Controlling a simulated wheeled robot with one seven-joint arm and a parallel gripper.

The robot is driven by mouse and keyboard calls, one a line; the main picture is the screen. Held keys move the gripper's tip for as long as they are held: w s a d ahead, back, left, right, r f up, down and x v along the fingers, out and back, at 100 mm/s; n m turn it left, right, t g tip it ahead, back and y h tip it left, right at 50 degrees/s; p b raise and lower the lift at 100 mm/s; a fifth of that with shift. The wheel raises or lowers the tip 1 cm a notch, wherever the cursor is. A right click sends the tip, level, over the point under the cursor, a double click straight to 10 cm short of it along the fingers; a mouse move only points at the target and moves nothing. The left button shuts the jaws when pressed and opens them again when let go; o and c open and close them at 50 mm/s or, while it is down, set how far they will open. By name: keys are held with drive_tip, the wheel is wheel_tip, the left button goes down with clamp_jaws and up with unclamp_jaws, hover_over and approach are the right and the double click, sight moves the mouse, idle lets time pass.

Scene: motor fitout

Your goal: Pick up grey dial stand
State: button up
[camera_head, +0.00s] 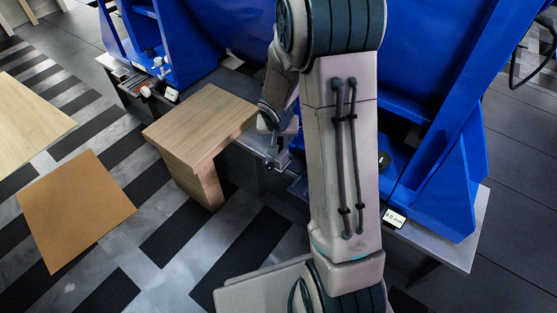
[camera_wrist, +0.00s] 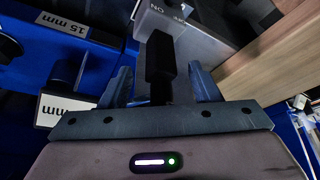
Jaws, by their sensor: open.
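My gripper (camera_wrist: 162,78) is open, its two blue-grey fingers apart; in the head view it (camera_head: 277,160) is low beside the blue machine frame, partly hidden by my arm. A dark upright post or block (camera_wrist: 160,58) stands between the fingers in the wrist view, with gaps on both sides. It may be the grey dial stand, but I cannot tell for sure. A grey box-like part (camera_wrist: 190,30) with lettering lies just beyond it. In the head view I cannot make out a dial stand near the gripper.
A wooden table (camera_head: 205,120) stands left of my gripper. The blue frame (camera_head: 225,35) rises behind it. Labels stand nearby, one reading 15 mm (camera_wrist: 64,24). Small parts (camera_head: 147,92) lie on the far left bench. A brown board (camera_head: 75,208) is at the left.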

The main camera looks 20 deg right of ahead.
drive_tip(key=shift+w+f, duration=0.1)
drive_tip(key=shift+f, duration=0.25)
drive_tip(key=shift+r, duration=0.1)
clamp_jaws()
drive_tip(key=shift+w+r, duration=0.1)
idle(1.0)
